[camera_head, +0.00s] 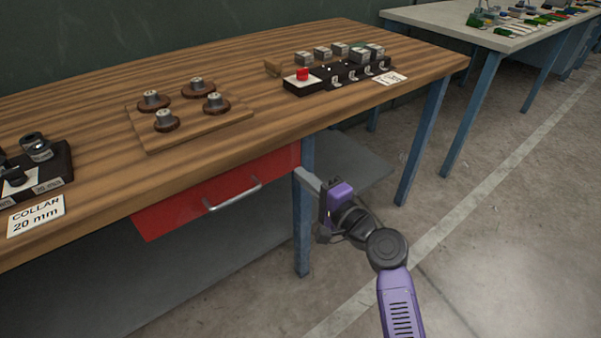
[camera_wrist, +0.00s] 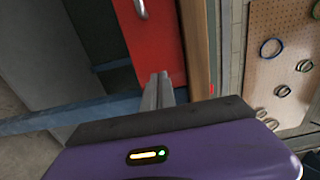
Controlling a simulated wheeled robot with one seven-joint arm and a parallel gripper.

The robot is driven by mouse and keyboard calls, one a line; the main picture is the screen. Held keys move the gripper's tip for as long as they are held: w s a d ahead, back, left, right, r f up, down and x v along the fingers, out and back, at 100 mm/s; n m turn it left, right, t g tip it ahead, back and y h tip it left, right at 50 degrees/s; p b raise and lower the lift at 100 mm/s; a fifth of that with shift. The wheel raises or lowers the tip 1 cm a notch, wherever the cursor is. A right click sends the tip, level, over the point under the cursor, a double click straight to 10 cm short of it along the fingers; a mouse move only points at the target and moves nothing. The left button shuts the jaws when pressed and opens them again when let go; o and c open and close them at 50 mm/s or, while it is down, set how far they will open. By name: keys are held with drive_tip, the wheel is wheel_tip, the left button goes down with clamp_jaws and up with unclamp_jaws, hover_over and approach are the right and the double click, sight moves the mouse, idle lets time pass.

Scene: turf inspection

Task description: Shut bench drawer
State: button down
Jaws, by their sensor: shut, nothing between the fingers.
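The bench drawer has a red front (camera_head: 185,205) with a pale bar handle (camera_head: 233,194), under the wooden bench top. Its front shows close below the bench's front edge; I cannot tell any gap behind it. My gripper (camera_head: 299,174) is at the drawer's right end, beside the blue leg, with its fingers together and empty. In the wrist view the fingers (camera_wrist: 160,78) overlap the lower end of the red front (camera_wrist: 152,35), and the handle (camera_wrist: 141,8) is farther up. Whether the fingertips touch the front is unclear.
The wooden bench (camera_head: 90,95) carries a board with several knobs (camera_head: 190,130), a dark fixture with a red button (camera_head: 302,75), and a collar block (camera_head: 60,165). A blue leg (camera_head: 303,225) and grey lower shelf (camera_head: 350,165) are near my gripper. Floor at right is clear.

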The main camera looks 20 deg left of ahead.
drive_tip(key=s+d+t+h+p, duration=0.1)
drive_tip(key=s+d+t+h, duration=0.1)
drive_tip(key=d, duration=0.5)
drive_tip(key=s+d+t+h, duration=0.2)
drive_tip(key=s+d+h, duration=0.1)
drive_tip(key=d, duration=0.5)
drive_tip(key=s+d+f+n+t+h, duration=0.1)
drive_tip(key=s+d+f+h, duration=0.15)
drive_tip(key=s+d, duration=0.3)
drive_tip(key=s+d+f+n+t+h, duration=0.1)
drive_tip(key=s+d+t+h, duration=0.15)
drive_tip(key=s+d, duration=0.35)
drive_tip(key=s+d+r+n+g+h, duration=0.1)
drive_tip(key=s+d+n+g+h, duration=0.15)
drive_tip(key=s, duration=1.35)
drive_tip(key=s+d+r+n+g+h, duration=0.1)
drive_tip(key=s+d+n+h, duration=0.2)
drive_tip(key=s, duration=1.2)
wheel_tip(320, 180, up, 16)
drive_tip(key=d+y+p, duration=0.1)
drive_tip(key=p, duration=1.5)
drive_tip(key=shift+s+d+p, duration=0.15)
drive_tip(key=shift+s+p, duration=0.05)
drive_tip(key=shift+p, duration=0.15)
drive_tip(key=shift+f, duration=0.1)
